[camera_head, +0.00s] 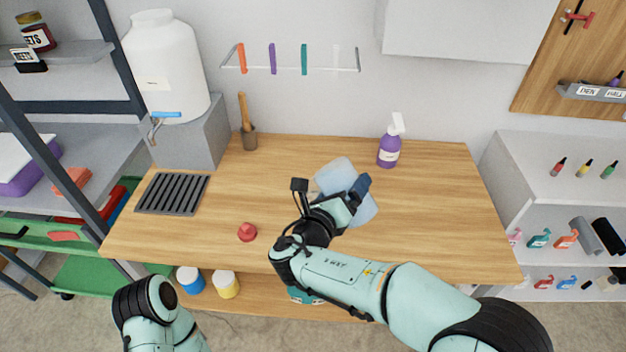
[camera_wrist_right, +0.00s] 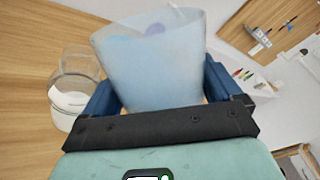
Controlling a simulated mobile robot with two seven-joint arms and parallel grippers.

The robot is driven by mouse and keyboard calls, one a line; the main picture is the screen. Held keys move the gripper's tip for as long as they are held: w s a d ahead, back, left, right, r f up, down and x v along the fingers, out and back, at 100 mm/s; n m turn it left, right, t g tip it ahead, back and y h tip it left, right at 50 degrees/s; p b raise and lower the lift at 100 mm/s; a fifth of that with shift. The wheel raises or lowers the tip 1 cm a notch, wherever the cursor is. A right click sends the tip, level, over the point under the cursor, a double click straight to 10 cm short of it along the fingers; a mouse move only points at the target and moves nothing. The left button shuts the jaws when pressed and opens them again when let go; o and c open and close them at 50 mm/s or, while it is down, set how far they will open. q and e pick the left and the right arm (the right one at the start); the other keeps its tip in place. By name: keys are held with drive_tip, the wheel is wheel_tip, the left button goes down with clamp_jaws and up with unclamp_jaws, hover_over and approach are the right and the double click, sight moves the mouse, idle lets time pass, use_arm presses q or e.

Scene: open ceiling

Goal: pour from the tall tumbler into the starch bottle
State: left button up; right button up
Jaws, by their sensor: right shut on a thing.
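The tall tumbler, light blue and translucent, is between the fingers of my right gripper (camera_head: 350,192). It shows in the head view (camera_head: 332,175), partly covered by the gripper, and fills the middle of the right wrist view (camera_wrist_right: 150,70). The right gripper is shut on it above the wooden worktop. In the right wrist view a clear container with white contents (camera_wrist_right: 70,101), perhaps the starch bottle, stands on the wood left of the tumbler, beside a finger. I cannot make it out in the head view. My left gripper is out of view; only part of that arm shows.
A purple spray bottle (camera_head: 389,152) stands at the back of the worktop (camera_head: 430,215). A small red object (camera_head: 247,232) lies near the front. A black grate (camera_head: 172,194) and a white dispenser (camera_head: 168,70) are at the left. The worktop's right side is clear.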

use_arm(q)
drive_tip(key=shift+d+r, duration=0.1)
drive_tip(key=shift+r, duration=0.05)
use_arm(e)
drive_tip(key=shift+d+r, duration=0.1)
drive_tip(key=shift+d, duration=0.15)
drive_tip(key=shift+a, duration=0.25)
use_arm(q)
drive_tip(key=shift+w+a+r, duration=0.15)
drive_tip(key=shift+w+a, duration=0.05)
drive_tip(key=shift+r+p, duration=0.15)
drive_tip(key=shift+p, duration=0.2)
use_arm(e)
drive_tip(key=shift+d+r+n, duration=0.1)
drive_tip(key=shift+d+n, duration=0.1)
drive_tip(key=shift+n, duration=0.1)
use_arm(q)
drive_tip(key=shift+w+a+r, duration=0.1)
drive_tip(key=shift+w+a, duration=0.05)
use_arm(e)
drive_tip(key=shift+a, duration=0.15)
use_arm(q)
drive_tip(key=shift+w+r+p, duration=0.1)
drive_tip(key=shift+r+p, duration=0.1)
drive_tip(key=shift+p, duration=0.15)
use_arm(e)
drive_tip(key=shift+d+r+n, duration=0.15)
drive_tip(key=shift+d+n, duration=0.05)
drive_tip(key=shift+n, duration=0.1)
